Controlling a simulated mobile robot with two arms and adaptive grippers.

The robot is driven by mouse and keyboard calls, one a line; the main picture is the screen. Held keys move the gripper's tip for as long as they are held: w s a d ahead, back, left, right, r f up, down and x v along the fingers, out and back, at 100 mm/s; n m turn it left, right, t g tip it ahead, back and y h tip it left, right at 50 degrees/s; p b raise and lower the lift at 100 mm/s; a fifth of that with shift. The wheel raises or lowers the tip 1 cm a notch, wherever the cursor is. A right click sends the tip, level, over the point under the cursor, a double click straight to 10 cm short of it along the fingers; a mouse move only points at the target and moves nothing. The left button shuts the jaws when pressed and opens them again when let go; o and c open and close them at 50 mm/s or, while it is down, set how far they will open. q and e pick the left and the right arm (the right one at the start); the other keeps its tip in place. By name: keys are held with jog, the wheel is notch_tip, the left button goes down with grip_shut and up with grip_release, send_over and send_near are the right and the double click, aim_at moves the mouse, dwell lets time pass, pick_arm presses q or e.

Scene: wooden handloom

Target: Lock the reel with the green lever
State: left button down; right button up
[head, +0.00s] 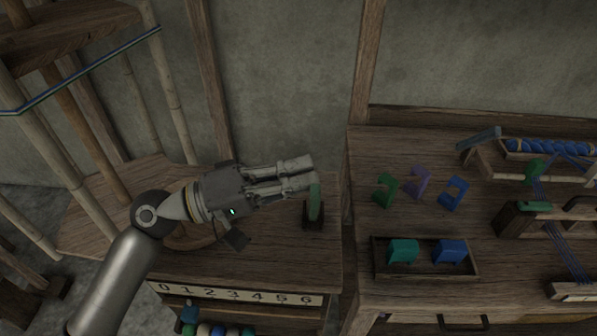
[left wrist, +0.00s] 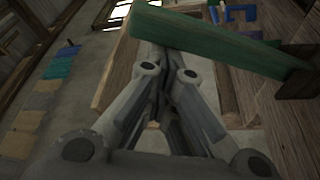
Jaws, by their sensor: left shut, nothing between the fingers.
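The green lever (head: 315,203) stands roughly upright on a small dark wooden block (head: 313,223) near the right end of the left bench. My left gripper (head: 308,172) is shut and empty, its fingertips close to the lever's upper end. In the left wrist view the green lever (left wrist: 205,36) crosses just beyond the fingers (left wrist: 168,75); I cannot tell whether they touch it. What seems to be the reel, a frame of pale poles (head: 170,85) and wooden boards, stands at the left. My right gripper is not in view.
A numbered strip (head: 235,294) runs along the front of the left bench. On the right table are green (head: 385,189), purple (head: 418,181) and blue (head: 454,193) hooked pieces, a tray (head: 425,279) with two blocks, and the loom parts. A narrow gap separates bench and table.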

pick_arm(q)
jog(key=v, duration=1.2)
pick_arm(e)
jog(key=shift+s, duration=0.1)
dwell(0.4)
